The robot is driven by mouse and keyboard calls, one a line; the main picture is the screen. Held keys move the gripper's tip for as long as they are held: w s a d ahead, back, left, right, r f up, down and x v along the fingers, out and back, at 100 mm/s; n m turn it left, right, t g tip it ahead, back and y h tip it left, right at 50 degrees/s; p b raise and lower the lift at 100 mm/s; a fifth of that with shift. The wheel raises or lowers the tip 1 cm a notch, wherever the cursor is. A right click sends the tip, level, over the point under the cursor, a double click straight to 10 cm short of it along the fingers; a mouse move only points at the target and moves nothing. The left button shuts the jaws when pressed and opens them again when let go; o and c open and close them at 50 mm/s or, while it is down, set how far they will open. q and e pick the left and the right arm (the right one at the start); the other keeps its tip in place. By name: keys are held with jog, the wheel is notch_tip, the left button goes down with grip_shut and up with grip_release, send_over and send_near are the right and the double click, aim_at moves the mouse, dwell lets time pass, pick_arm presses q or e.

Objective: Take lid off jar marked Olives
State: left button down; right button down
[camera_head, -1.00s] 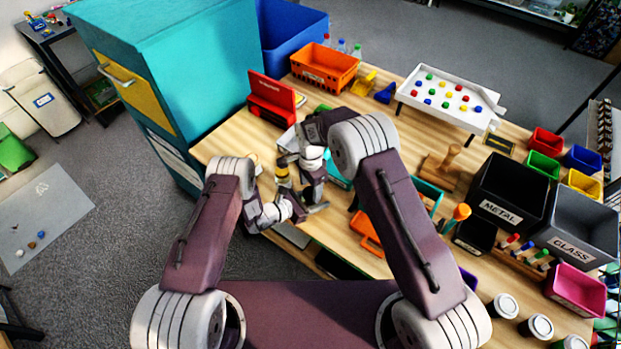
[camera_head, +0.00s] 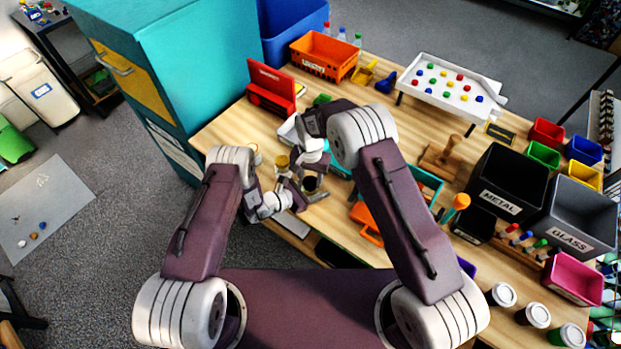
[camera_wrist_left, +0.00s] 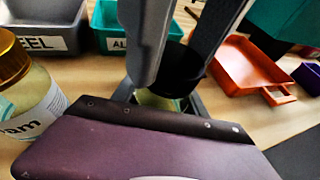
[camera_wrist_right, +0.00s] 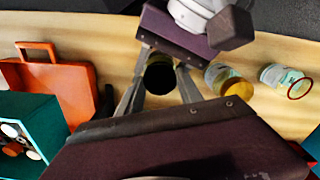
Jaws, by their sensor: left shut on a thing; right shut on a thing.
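A jar with a black lid (camera_wrist_left: 178,72) stands between my two grippers. A strip of its pale green body (camera_wrist_left: 155,101) shows beneath the lid in the left wrist view; its label is hidden. My left gripper (camera_wrist_left: 160,98) is shut low around the body. My right gripper (camera_wrist_right: 160,72) has its fingers on either side of the black lid from above and is shut on it. I cannot tell whether lid and jar are apart. The lid is a dark disc in the head view (camera_head: 310,184), close to both grippers (camera_head: 300,180).
A gold-lidded jar (camera_wrist_left: 30,95), its label ending in "am", stands close beside my left gripper. Another jar (camera_wrist_right: 285,80) stands farther right in the right wrist view. An orange tray (camera_wrist_left: 248,65) and a teal bin (camera_wrist_left: 105,28) are nearby.

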jog(key=n, duration=0.6)
jog(key=shift+n, duration=0.4)
jog(key=n, duration=0.6)
jog(key=shift+n, duration=0.4)
jog(key=n, duration=0.6)
jog(key=shift+n, duration=0.4)
jog(key=n, duration=1.3)
jog(key=shift+r, duration=0.1)
jog(key=n, duration=0.5)
jog(key=shift+n, duration=0.4)
jog(key=n, duration=0.3)
jog(key=shift+n, duration=0.4)
